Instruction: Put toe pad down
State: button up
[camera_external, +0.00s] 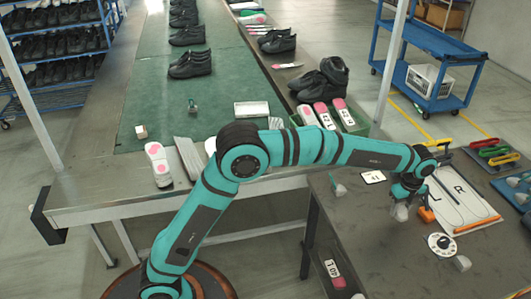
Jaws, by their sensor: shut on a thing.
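My gripper (402,204) is at the right, low over the dark workbench (375,255). It is shut on a small pale grey piece, which I take to be the toe pad (400,213). The fingers partly hide the pad. I cannot tell whether it touches the bench top. A white mat (462,209) with the letters L and R and shoe-sole outlines lies just right of my gripper.
An orange item (426,215) is close beside my gripper. A round white dial (441,245) and another grey piece (462,263) lie in front. A white card (373,177) and a small greenish tool (338,185) are to the left. Colored-handled tools (495,153) lie behind right.

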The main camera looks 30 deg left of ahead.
aim_at(398, 214)
jog(key=shift+f, duration=1.8)
jog(key=shift+f, duration=0.1)
jog(key=o, duration=0.9)
jog(key=shift+o, duration=0.2)
notch_tip(398, 214, up, 12)
jog(key=shift+f, duration=0.1)
jog(key=shift+r, duration=0.2)
